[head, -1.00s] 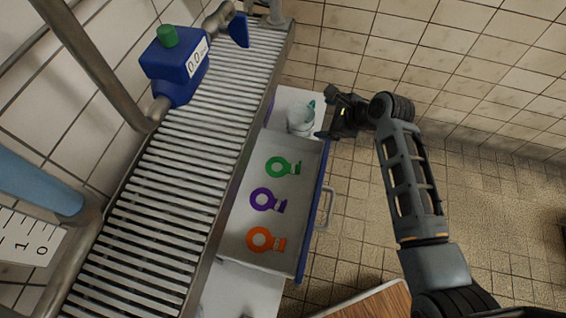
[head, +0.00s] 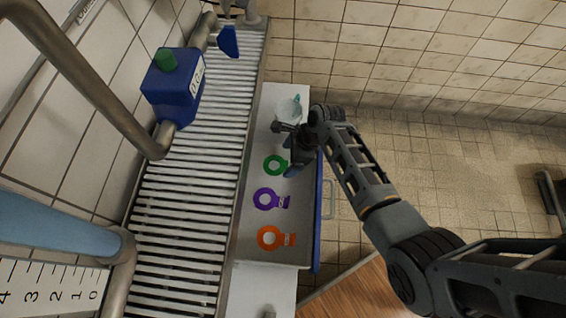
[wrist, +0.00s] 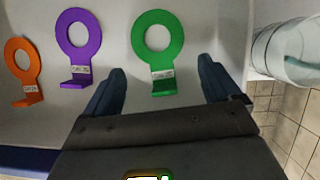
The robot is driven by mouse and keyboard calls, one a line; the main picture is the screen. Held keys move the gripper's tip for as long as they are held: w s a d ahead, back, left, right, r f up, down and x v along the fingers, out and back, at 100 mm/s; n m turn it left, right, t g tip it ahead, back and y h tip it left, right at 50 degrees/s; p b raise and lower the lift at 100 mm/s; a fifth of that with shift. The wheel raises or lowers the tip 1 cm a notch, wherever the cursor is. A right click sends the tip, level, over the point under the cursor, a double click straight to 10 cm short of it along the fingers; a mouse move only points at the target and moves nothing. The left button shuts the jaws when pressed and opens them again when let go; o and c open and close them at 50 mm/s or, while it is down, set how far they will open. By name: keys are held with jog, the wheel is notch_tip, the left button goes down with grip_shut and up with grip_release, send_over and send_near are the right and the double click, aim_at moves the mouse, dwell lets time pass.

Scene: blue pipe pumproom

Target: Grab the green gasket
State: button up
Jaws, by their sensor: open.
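The green gasket (head: 274,164) is a flat ring with a labelled, bent tab, lying in the open drawer (head: 290,218). The wrist view shows the whole green gasket (wrist: 157,48), with its tab toward me. My gripper (head: 293,170) is over the far part of the drawer and covers the gasket's tab in the head view. In the wrist view my open gripper (wrist: 158,85) has one finger on each side of the tab, with nothing held. Whether the fingers are level with the tab is hard to tell.
A purple gasket (head: 267,199) and an orange gasket (head: 272,238) lie in the same drawer. A clear glass vessel (head: 288,110) stands just beyond the drawer's far end. A grey roller conveyor (head: 190,200) runs along the left.

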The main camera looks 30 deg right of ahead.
aim_at(284, 164)
jog(key=shift+x, duration=1.2)
jog(key=shift+c, duration=0.5)
jog(key=c, duration=1)
jog(key=shift+o, duration=0.2)
jog(key=shift+r, duration=0.15)
